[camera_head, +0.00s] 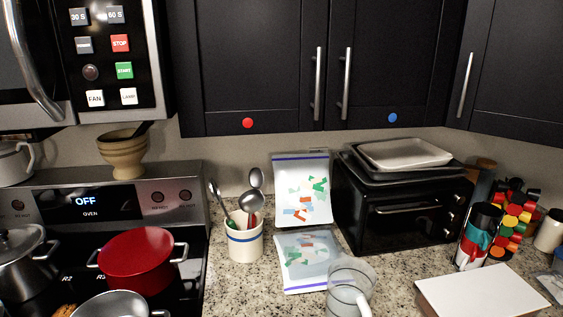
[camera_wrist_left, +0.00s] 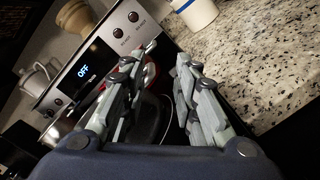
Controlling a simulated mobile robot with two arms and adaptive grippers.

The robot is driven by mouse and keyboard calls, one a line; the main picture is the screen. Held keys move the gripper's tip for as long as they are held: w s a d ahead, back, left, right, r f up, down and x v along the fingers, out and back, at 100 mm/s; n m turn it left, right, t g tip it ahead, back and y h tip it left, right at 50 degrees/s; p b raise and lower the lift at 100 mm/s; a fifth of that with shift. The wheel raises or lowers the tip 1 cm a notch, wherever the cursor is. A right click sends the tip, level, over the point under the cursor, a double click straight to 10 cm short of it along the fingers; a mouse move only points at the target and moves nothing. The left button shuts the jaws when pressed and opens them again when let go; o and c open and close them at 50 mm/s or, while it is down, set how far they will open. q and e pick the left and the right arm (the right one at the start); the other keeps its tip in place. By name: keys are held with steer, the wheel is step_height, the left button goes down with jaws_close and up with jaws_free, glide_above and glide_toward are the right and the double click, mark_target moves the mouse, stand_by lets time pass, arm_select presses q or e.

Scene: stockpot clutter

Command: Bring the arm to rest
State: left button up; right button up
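My left gripper (camera_wrist_left: 165,80) shows in the left wrist view. Its two fingers are apart with nothing between them. It hangs in front of the stove, and part of a red pot (camera_wrist_left: 151,73) shows beyond the fingers. Neither gripper is in the head view. The head view shows the red pot (camera_head: 137,262) on the stove, with a lidded steel pot (camera_head: 22,262) to its left and a steel pan (camera_head: 112,305) in front of it.
The counter (camera_head: 228,290) holds a utensil crock (camera_head: 245,243), two printed bags (camera_head: 302,190), a clear pitcher (camera_head: 349,287), a black toaster oven (camera_head: 402,215) with trays on top, and a white-topped box (camera_head: 482,291). Dark cabinets (camera_head: 255,60) and a microwave (camera_head: 105,60) hang above.

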arm_select(q)
steer(key=d+r+m+g+h, duration=0.1)
steer(key=d+r+m+h, duration=0.2)
steer(key=d+m+h, duration=0.8)
steer(key=s+d+f+m+g, duration=0.3)
steer(key=d+f+m+g, duration=0.25)
steer(key=m, duration=0.65)
steer(key=s+a+f+m+g+y, duration=0.7)
steer(key=s+a+f+g+y, duration=0.15)
steer(key=a, duration=0.35)
step_height(320, 180, down, 28)
steer(key=s+g+b, duration=0.1)
steer(key=s, duration=0.1)
steer(key=s+a+f, duration=0.1)
steer(key=s+f, duration=0.7)
steer(key=f, duration=0.1)
steer(key=s+a+f+g+b, duration=0.1)
steer(key=s+a+f, duration=0.1)
steer(key=s+f, duration=0.6)
steer(key=shift+s+a+f+m+b, duration=0.3)
steer(key=shift+s+f+m, duration=0.1)
steer(key=shift+s, duration=0.2)
